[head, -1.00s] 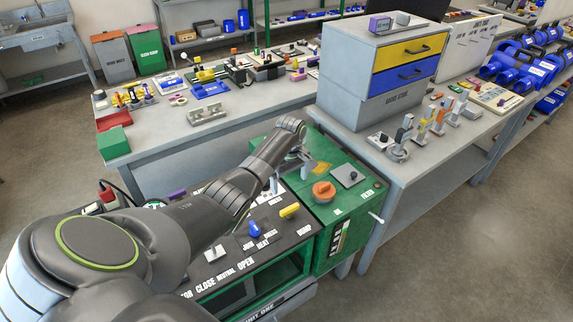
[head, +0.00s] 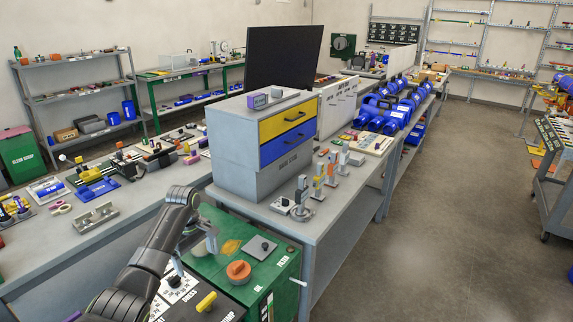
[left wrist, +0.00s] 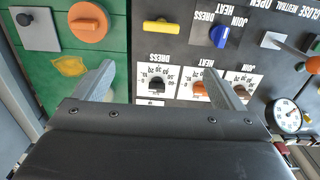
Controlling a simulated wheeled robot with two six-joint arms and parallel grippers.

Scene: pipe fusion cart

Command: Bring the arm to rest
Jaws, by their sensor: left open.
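My left arm comes in from the lower left in the head view. Its gripper (head: 200,240) is above the green and dark control panel of the cart (head: 225,262). In the left wrist view my left gripper (left wrist: 160,80) has its two fingers wide apart with nothing between them. Beyond them lies the dark panel with a yellow knob (left wrist: 158,28), a blue knob (left wrist: 220,36) and small dials labelled DRESS and HEAT. The orange knob (head: 238,270) is on the green part, right of the gripper in the head view. My right gripper is not in view.
A grey cabinet with yellow and blue drawers (head: 285,122) stands on the bench behind the cart. The left bench (head: 75,250) holds several tools and parts. Clamps stand in front of the cabinet. The floor (head: 430,230) at the right is open.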

